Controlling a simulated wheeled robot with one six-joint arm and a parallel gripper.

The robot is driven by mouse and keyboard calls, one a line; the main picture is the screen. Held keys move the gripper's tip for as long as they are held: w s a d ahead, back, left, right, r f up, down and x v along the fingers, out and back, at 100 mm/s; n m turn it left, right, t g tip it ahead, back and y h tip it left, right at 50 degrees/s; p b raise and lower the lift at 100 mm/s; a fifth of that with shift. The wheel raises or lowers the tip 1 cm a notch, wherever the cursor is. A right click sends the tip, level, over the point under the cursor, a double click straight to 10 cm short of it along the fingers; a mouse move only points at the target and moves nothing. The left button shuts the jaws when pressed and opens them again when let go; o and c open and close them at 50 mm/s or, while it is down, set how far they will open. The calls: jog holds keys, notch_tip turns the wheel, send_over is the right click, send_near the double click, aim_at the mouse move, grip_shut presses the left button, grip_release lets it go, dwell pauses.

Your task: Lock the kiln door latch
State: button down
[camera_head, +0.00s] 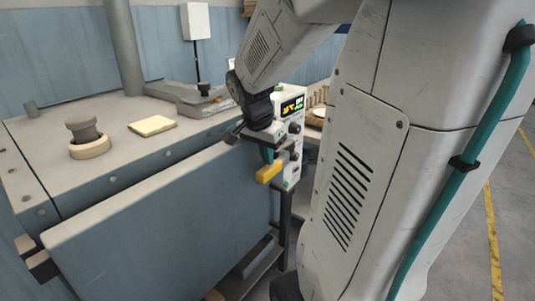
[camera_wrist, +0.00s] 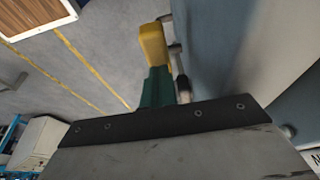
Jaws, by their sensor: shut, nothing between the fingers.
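The kiln (camera_head: 110,150) is a blue-grey box with a thick front door (camera_head: 170,230), which stands close against its front. I cannot tell whether it is fully closed. A yellow latch handle (camera_head: 268,173) sits at the door's right edge; it also shows in the wrist view (camera_wrist: 153,45), beside the blue-grey door face (camera_wrist: 225,40). My gripper (camera_head: 267,155) points down at the handle from above. Its green fingers (camera_wrist: 157,90) are shut with nothing between them. In the wrist view they overlap the handle's near end; I cannot tell whether they touch it.
A control box (camera_head: 291,107) with a lit display stands just behind my gripper. A yellow pad (camera_head: 152,125) and a knobbed plug (camera_head: 87,138) are on the kiln top, near a vertical pipe (camera_head: 122,40). Open floor (camera_wrist: 60,80) with yellow lines lies beside the door.

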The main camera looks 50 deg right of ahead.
jog(key=shift+r, duration=0.1)
jog(key=shift+r, duration=0.3)
notch_tip(320, 180, up, 3)
jog(key=shift+r, duration=0.1)
jog(key=a+r, duration=0.7)
dwell(0.5)
jog(key=s+a+f+n+y, duration=0.1)
jog(key=s+a+f+n, duration=0.1)
jog(key=a+n, duration=0.3)
jog(key=s+a+f+n+y, duration=0.1)
jog(key=s+a+f+n, duration=0.2)
jog(key=s+a+n, duration=0.2)
jog(key=s+a+f+n+t+y, duration=0.1)
jog(key=s+a+f+n, duration=0.1)
jog(key=a+n, duration=0.5)
jog(key=shift+s+f+n, duration=0.3)
jog(key=shift+s, duration=0.55)
